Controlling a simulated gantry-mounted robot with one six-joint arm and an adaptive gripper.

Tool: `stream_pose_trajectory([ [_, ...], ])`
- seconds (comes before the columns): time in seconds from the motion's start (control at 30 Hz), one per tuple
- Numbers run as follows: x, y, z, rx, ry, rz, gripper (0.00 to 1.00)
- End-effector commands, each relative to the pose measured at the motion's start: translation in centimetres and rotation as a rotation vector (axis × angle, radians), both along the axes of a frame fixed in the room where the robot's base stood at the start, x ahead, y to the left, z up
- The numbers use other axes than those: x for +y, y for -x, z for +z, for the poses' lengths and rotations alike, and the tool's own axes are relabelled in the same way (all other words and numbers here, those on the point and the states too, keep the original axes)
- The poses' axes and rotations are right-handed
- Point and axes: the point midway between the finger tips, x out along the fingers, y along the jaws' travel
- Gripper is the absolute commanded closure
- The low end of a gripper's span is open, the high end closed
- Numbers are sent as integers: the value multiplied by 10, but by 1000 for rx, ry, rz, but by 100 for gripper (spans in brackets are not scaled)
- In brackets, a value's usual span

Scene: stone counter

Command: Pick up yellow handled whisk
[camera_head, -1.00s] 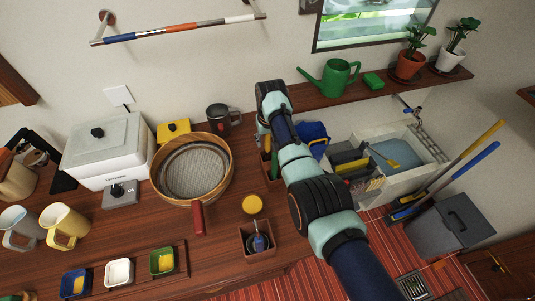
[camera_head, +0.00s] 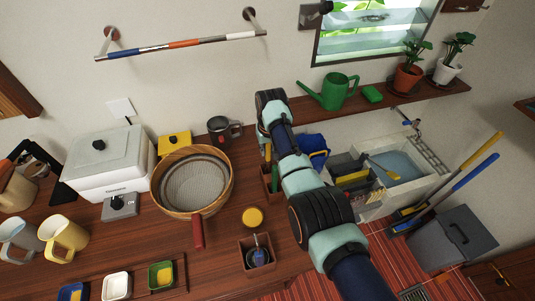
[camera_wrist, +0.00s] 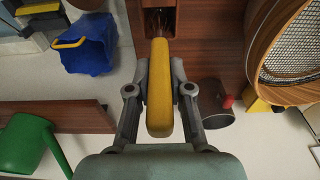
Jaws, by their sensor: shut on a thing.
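The yellow handle of the whisk (camera_wrist: 159,90) shows in the middle of the wrist view. My gripper (camera_wrist: 160,75) is shut on this handle, with one finger on each side. The whisk's far end reaches into a wooden holder (camera_wrist: 168,18) at the top of the wrist view, where its wires are dark and hard to make out. In the head view my arm covers the gripper and most of the whisk. The holder shows partly beside the arm (camera_head: 267,180).
A round wooden sieve (camera_head: 194,209) with a red handle lies left of my arm. A dark mug (camera_head: 222,130) stands behind it. A blue bucket (camera_wrist: 88,45) is close to the holder. A green watering can (camera_head: 338,93) is on the shelf at the right.

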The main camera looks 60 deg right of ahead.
Motion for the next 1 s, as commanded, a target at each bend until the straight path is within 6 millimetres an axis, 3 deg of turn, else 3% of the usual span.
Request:
stream_pose_trajectory([
  [0.3, -1, -1, 108, -4, 4, 0, 100],
  [0.5, -1, -1, 158, -2, 2, 0, 100],
  [0.7, 0, 0, 180, -1, 1, 0, 100],
  [1.0, 0, 0, 181, -1, 1, 0, 100],
])
